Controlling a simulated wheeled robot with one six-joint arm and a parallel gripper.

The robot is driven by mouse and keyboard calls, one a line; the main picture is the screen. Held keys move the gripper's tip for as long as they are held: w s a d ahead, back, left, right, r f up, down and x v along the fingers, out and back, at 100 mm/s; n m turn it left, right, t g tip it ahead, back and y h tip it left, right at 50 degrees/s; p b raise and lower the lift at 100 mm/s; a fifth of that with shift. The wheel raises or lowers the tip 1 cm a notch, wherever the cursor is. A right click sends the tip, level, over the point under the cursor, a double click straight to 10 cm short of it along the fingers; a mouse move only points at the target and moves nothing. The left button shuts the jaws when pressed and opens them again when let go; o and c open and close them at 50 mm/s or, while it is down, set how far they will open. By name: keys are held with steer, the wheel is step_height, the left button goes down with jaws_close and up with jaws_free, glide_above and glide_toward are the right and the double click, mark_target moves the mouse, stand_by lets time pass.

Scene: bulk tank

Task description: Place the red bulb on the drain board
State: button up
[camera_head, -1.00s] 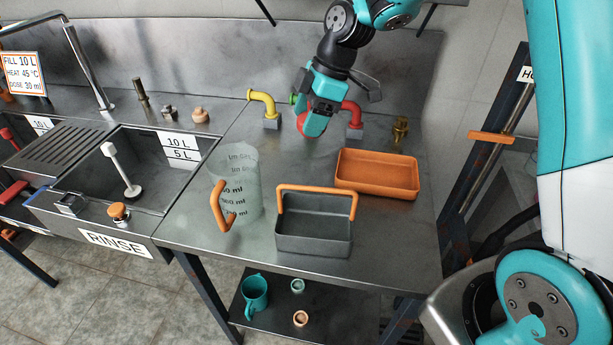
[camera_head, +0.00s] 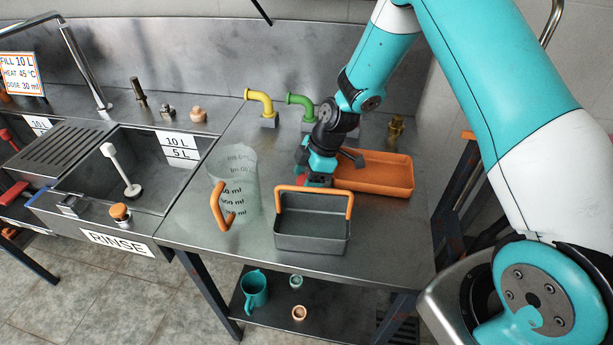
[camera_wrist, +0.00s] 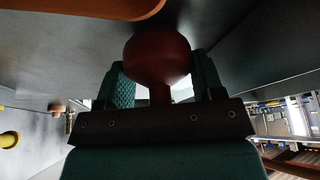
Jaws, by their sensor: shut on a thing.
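My gripper (camera_head: 312,172) is shut on the red bulb (camera_wrist: 157,58). In the wrist view the round bulb sits between the two fingertips, with its narrower neck toward the palm. In the head view only a little red of the bulb (camera_head: 316,182) shows under the gripper, just behind the grey caddy and left of the orange tray. I cannot tell whether it touches the table. The drain board (camera_head: 68,146), a ribbed grey metal surface, lies at the far left between the sink basins, well away from my gripper.
A clear jug (camera_head: 236,180) with an orange handle stands left of my gripper. The grey caddy (camera_head: 311,236) is in front and the orange tray (camera_head: 385,176) to the right. Yellow (camera_head: 260,101) and green (camera_head: 300,103) pipes stand behind. A rinse basin (camera_head: 150,170) lies between table and drain board.

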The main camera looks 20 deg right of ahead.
steer(key=shift+f, duration=0.2)
steer(key=o, duration=1)
steer(key=shift+r, duration=0.1)
steer(key=shift+r, duration=0.1)
steer(key=b+v, duration=0.2)
steer(key=v, duration=1)
steer(key=s+a+r+m, duration=0.4)
steer(key=s+a+r, duration=0.3)
steer(key=s+r, duration=0.25)
steer(key=s+a+r+m, duration=0.1)
steer(key=s+m, duration=0.1)
steer(key=s, duration=0.3)
steer(key=s+a+r+m, duration=0.1)
steer(key=s, duration=0.5)
steer(key=s+a+r+m, duration=0.1)
steer(key=s+m, duration=0.1)
steer(key=s, duration=0.3)
steer(key=shift+s+a+r+m, duration=0.2)
steer(key=shift+s+a+m, duration=0.05)
steer(key=shift+s+m, duration=0.05)
